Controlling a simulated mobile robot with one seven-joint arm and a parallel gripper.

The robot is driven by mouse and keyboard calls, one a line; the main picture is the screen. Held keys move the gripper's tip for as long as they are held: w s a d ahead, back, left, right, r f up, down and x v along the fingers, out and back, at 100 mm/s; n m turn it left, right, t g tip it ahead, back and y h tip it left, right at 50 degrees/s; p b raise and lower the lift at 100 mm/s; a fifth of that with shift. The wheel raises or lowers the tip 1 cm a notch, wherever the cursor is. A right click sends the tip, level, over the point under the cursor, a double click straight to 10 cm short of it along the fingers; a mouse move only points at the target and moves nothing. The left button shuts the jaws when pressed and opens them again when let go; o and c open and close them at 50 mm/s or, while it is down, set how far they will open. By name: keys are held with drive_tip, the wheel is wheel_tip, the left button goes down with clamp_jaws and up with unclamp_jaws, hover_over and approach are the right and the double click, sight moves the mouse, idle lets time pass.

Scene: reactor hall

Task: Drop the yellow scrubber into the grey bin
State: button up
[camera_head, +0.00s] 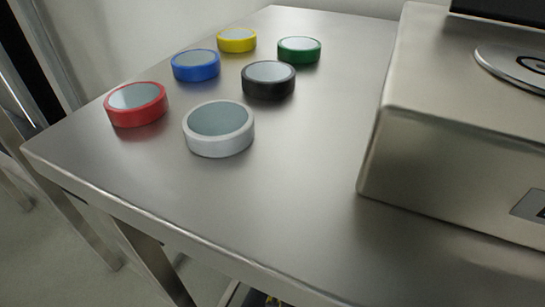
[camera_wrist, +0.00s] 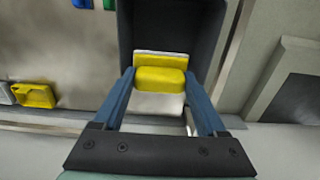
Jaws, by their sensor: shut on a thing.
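My gripper (camera_wrist: 158,72) shows in the wrist view with its two blue fingers apart. It is shut on the yellow scrubber (camera_wrist: 160,78), which sits between the fingertips. A pale flat part shows above and below the scrubber's yellow block. Behind the scrubber, in the same view, is a dark grey box-like thing (camera_wrist: 170,22) that looks like the grey bin. Its lower part is hidden by the scrubber and fingers. I cannot tell how far the scrubber is from it. The head view shows neither my gripper nor the scrubber.
In the head view, several coloured round discs, among them a red one (camera_head: 137,104) and a white one (camera_head: 219,129), stand on a steel table (camera_head: 300,190). A steel machine (camera_head: 450,120) stands on its right. Another yellow thing (camera_wrist: 36,95) lies left in the wrist view.

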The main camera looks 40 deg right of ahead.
drive_tip(key=shift+f+b, duration=1.7)
drive_tip(key=shift+f, duration=0.05)
drive_tip(key=o, duration=1.2)
drive_tip(key=shift+o, duration=0.2)
wheel_tip(320, 180, up, 13)
drive_tip(key=p, duration=0.7)
drive_tip(key=shift+p, duration=0.4)
